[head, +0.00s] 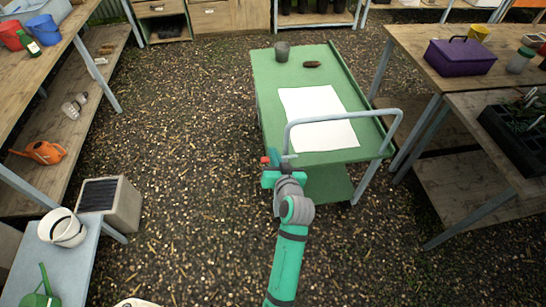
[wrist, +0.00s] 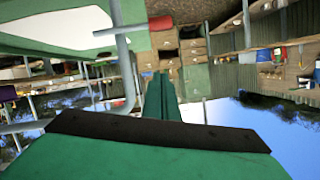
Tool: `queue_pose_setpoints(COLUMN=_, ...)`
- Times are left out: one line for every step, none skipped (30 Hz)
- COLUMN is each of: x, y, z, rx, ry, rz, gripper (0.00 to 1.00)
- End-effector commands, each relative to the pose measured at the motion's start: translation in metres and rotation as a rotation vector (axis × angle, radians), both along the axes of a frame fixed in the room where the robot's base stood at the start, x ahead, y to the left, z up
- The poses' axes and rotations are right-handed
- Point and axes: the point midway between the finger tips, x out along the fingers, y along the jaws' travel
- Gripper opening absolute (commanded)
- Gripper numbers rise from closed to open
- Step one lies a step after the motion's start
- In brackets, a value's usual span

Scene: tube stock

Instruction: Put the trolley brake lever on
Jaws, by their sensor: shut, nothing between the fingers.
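The green trolley (head: 268,95) stands ahead of me, with a grey tubular handle (head: 345,116) at its near end. The brake lever's red end (head: 265,160) shows at the trolley's near left corner, just beyond my gripper (head: 271,175). In the wrist view the red lever end (wrist: 161,23) is above my gripper's fingers (wrist: 160,98), close to a grey tube (wrist: 124,65). My gripper is shut and empty. I cannot tell whether it touches the lever.
A white sheet (head: 314,105), a grey pot (head: 282,51) and a dark red item (head: 312,64) lie on the trolley. Benches stand left and right; the right one holds a purple box (head: 460,56). The chip-covered ground left of the trolley is clear.

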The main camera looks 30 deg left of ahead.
Motion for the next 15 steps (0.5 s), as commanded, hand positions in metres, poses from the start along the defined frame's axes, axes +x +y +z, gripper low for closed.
queue_pose_setpoints(x=-0.009, y=-0.009, z=0.001, rx=0.000, ry=0.003, rz=-0.003, gripper=0.00)
queue_pose_setpoints(x=-0.015, y=-0.013, z=0.002, rx=0.000, ry=0.005, rz=-0.002, gripper=0.00)
queue_pose_setpoints(x=-0.021, y=-0.018, z=0.005, rx=0.000, ry=0.004, rz=-0.001, gripper=0.00)
queue_pose_setpoints(x=-0.025, y=-0.022, z=0.007, rx=0.001, ry=0.003, rz=-0.004, gripper=0.00)
queue_pose_setpoints(x=-0.029, y=-0.027, z=0.009, rx=0.001, ry=0.003, rz=-0.004, gripper=0.00)
queue_pose_setpoints(x=-0.035, y=-0.032, z=0.012, rx=0.000, ry=0.003, rz=-0.004, gripper=0.00)
queue_pose_setpoints(x=-0.039, y=-0.035, z=0.013, rx=-0.001, ry=0.004, rz=-0.004, gripper=0.00)
queue_pose_setpoints(x=-0.043, y=-0.039, z=0.015, rx=0.000, ry=0.004, rz=-0.005, gripper=0.00)
queue_pose_setpoints(x=-0.048, y=-0.043, z=0.017, rx=0.000, ry=0.004, rz=-0.005, gripper=0.00)
queue_pose_setpoints(x=-0.051, y=-0.046, z=0.018, rx=0.000, ry=0.004, rz=-0.004, gripper=0.00)
queue_pose_setpoints(x=-0.054, y=-0.049, z=0.020, rx=0.000, ry=0.003, rz=-0.004, gripper=0.00)
queue_pose_setpoints(x=-0.057, y=-0.052, z=0.021, rx=0.000, ry=0.004, rz=-0.005, gripper=0.00)
queue_pose_setpoints(x=-0.060, y=-0.055, z=0.023, rx=0.001, ry=0.003, rz=-0.006, gripper=0.00)
queue_pose_setpoints(x=-0.062, y=-0.056, z=0.024, rx=0.001, ry=0.003, rz=-0.006, gripper=0.00)
queue_pose_setpoints(x=-0.064, y=-0.058, z=0.024, rx=0.001, ry=0.004, rz=-0.006, gripper=0.00)
